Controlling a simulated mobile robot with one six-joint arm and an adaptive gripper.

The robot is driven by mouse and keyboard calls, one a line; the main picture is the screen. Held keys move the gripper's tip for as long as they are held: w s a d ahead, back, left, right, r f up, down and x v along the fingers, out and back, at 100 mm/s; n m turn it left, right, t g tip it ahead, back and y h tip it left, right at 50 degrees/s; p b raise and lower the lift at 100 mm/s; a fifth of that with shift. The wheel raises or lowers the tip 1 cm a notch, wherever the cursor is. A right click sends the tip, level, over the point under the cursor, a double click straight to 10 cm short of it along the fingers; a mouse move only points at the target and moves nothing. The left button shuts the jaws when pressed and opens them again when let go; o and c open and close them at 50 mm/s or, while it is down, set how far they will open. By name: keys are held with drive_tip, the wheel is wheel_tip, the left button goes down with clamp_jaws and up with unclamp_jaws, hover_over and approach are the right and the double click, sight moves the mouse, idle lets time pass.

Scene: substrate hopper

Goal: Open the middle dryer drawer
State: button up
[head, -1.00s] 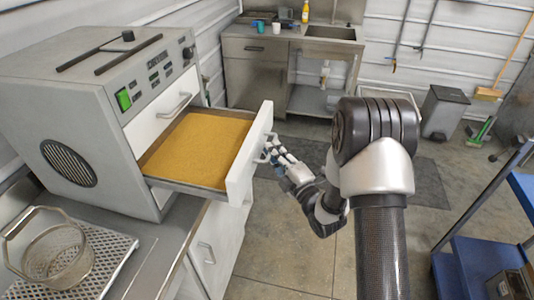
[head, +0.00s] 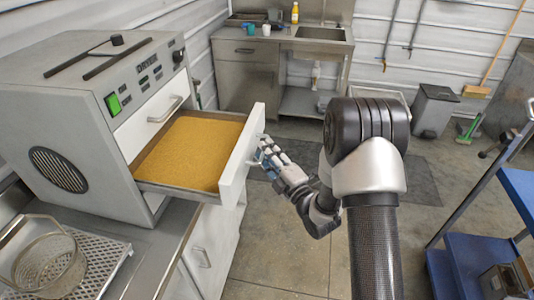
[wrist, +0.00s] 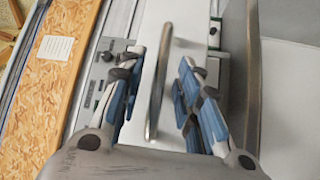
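The grey dryer (head: 55,110) stands at the left in the head view. A drawer (head: 234,165) below its upper closed front is pulled well out and holds yellow-brown granules (head: 195,150). Whether this is the middle drawer I cannot tell, as the part below it is hidden. My gripper (head: 264,153) is at the outer face of this drawer, by its handle. In the wrist view a curved metal handle (wrist: 160,80) runs between the two blue-padded fingers of my gripper (wrist: 158,85). The fingers are apart, with gaps showing on both sides of the handle.
A closed drawer front with its own handle (head: 166,109) is above the open drawer. A wire basket (head: 50,262) sits on a perforated tray (head: 112,262) at the lower left. A blue cart (head: 465,275) stands at right.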

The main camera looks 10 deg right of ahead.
drive_tip(key=v, duration=1.2)
drive_tip(key=shift+w, duration=0.1)
drive_tip(key=w+d+r+m+g+h, duration=0.2)
drive_tip(key=w+r+m+g+h, duration=0.2)
drive_tip(key=h, duration=0.1)
drive_tip(key=s+d+r+m+g+h, duration=0.2)
drive_tip(key=s+d+r+m+h, duration=0.15)
drive_tip(key=s+m, duration=0.2)
drive_tip(key=s+a+r+m+g, duration=0.1)
drive_tip(key=s+m, duration=0.3)
drive_tip(key=s, duration=0.4)
drive_tip(key=s+a+r+m+g, duration=0.2)
drive_tip(key=s+m+g, duration=0.1)
drive_tip(key=s, duration=0.6)
drive_tip(key=s+a+r+m+g, duration=0.2)
drive_tip(key=s+m, duration=0.3)
drive_tip(key=s, duration=0.3)
drive_tip(key=shift+s+a+g, duration=0.2)
drive_tip(key=shift+a+g, duration=0.15)
drive_tip(key=shift+g, duration=0.25)
